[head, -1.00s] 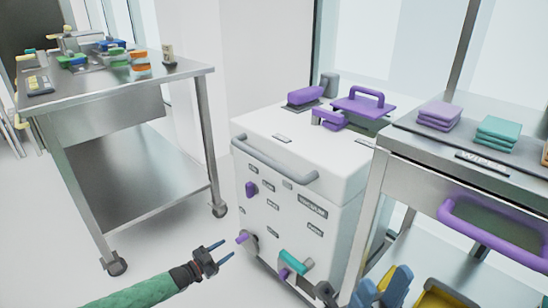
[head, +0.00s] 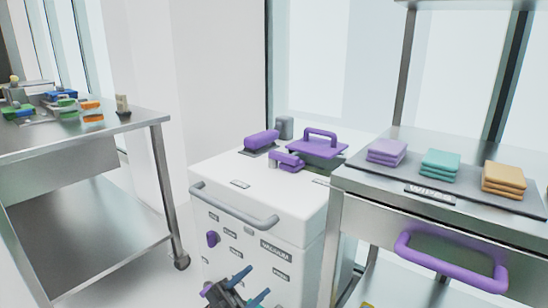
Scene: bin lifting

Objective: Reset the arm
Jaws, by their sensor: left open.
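My left gripper (head: 258,279) shows at the bottom of the head view, in front of the white cabinet (head: 262,200). Its two blue fingers are spread apart with nothing between them. They point up and to the right, over the cabinet's labelled front. I cannot tell whether they touch it. The rest of the left arm is below the picture edge. My right gripper is not in view.
A grey bar handle (head: 235,207) and a purple knob (head: 211,239) stick out of the cabinet front. Purple-handled items lie on its top. At right, a steel cart (head: 372,204) holds folded wipes and has a purple handle (head: 450,264). A steel table (head: 135,135) stands at left.

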